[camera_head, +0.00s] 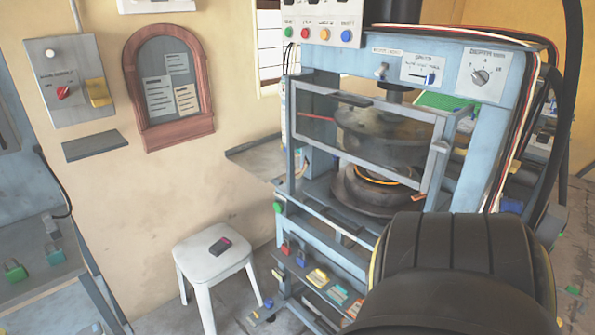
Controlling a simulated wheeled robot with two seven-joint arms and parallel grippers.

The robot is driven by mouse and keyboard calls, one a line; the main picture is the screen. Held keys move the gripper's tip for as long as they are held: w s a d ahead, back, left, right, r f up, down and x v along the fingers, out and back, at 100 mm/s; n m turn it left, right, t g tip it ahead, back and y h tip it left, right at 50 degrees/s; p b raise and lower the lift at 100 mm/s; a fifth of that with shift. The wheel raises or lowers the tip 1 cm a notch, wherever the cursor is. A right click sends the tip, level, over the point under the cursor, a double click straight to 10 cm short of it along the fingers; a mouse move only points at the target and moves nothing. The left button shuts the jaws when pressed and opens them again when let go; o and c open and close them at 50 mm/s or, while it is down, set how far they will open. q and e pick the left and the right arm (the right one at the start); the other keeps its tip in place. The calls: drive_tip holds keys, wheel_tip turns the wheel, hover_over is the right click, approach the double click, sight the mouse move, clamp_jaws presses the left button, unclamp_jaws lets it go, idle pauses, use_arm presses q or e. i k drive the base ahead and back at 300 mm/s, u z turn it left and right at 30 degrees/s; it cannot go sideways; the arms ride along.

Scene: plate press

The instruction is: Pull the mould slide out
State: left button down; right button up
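The blue-grey plate press (493,135) stands at right centre. A clear guard in a grey frame (437,160) covers its working space and looks lowered. Behind the guard is a dark round upper block (385,130). Below it is a round dark lower mould (360,195) with an orange ring, low in the press. I cannot tell which part is the slide or how far out it is. A thick black link of my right arm fills the lower right and hides the press's lower front right. Neither gripper shows.
A white stool (208,262) with a small dark device (220,245) stands left of the press. A low shelf (320,285) with coloured items runs along the press front. A grey bench (40,270) is at far left. Cables hang at the press's right side.

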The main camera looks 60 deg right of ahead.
sight(368, 203)
drive_tip(key=z, duration=0.8)
drive_tip(key=i, duration=1.1)
drive_tip(key=z, duration=1.2)
